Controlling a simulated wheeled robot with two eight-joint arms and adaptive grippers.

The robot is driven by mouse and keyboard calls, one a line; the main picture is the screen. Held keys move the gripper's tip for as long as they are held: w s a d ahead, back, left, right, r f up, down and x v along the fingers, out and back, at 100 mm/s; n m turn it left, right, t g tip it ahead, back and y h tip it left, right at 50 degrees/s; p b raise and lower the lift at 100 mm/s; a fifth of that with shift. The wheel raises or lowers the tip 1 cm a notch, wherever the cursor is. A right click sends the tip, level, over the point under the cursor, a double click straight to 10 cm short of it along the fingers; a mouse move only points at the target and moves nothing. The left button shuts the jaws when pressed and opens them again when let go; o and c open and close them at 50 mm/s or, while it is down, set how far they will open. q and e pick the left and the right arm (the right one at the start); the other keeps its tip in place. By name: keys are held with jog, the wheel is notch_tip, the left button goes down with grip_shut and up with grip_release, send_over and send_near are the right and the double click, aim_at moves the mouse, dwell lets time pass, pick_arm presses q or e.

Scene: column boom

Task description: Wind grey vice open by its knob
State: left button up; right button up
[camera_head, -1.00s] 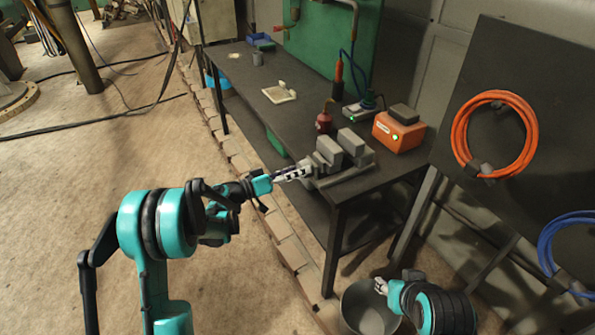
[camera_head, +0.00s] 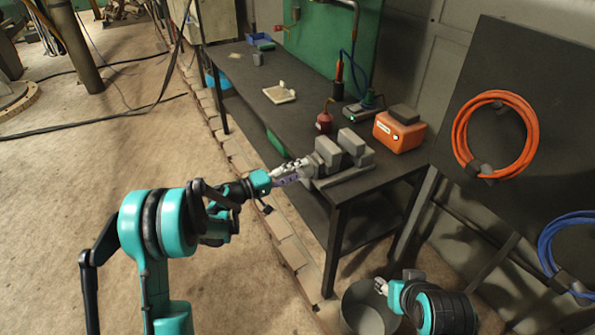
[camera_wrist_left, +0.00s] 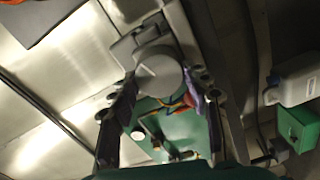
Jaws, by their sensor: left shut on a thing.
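The grey vice (camera_head: 352,147) stands at the near end of the dark workbench, its two block jaws apart with a gap between them. My left gripper (camera_head: 303,170) reaches the vice's near left end and is shut on its knob. In the left wrist view the round grey knob (camera_wrist_left: 158,77) sits between the fingertips of the left gripper (camera_wrist_left: 160,88); the vice body shows behind it. My right gripper (camera_head: 381,286) is low at the right, over the bucket area, away from the vice; its fingers are too small to read.
An orange box (camera_head: 399,131) and a small red can (camera_head: 324,122) stand near the vice on the dark workbench (camera_head: 310,105). A grey bucket (camera_head: 368,309) is on the floor. An orange hose coil (camera_head: 460,135) hangs on the right board.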

pick_arm(q)
jog(key=shift+f, duration=0.1)
dwell(0.4)
jog(key=o, duration=1.2)
jog(key=shift+c, duration=0.2)
jog(key=v, duration=1.2)
